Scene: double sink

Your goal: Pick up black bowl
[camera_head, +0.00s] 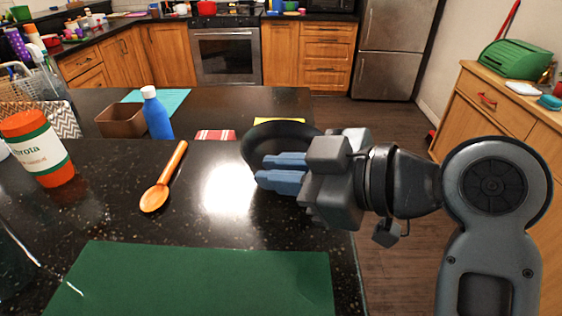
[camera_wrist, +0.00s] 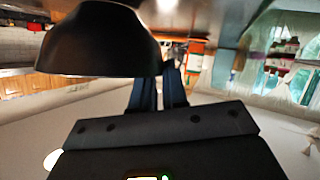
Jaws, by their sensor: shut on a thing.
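The black bowl (camera_head: 262,135) is at the right part of the dark counter in the head view, partly hidden behind my gripper (camera_head: 262,170). My gripper reaches in from the right, and its blue fingers are shut on the bowl's wall. In the wrist view the bowl (camera_wrist: 97,40) fills the upper left, with its rim against the fingers (camera_wrist: 160,85). The head view does not clearly show whether the bowl touches the counter.
An orange wooden spoon (camera_head: 162,182) lies left of the bowl. A blue bottle (camera_head: 156,114), a brown box (camera_head: 121,121) and an orange-lidded jar (camera_head: 38,148) stand further left. A green board (camera_head: 195,280) lies in front. The counter's right edge is close to my gripper.

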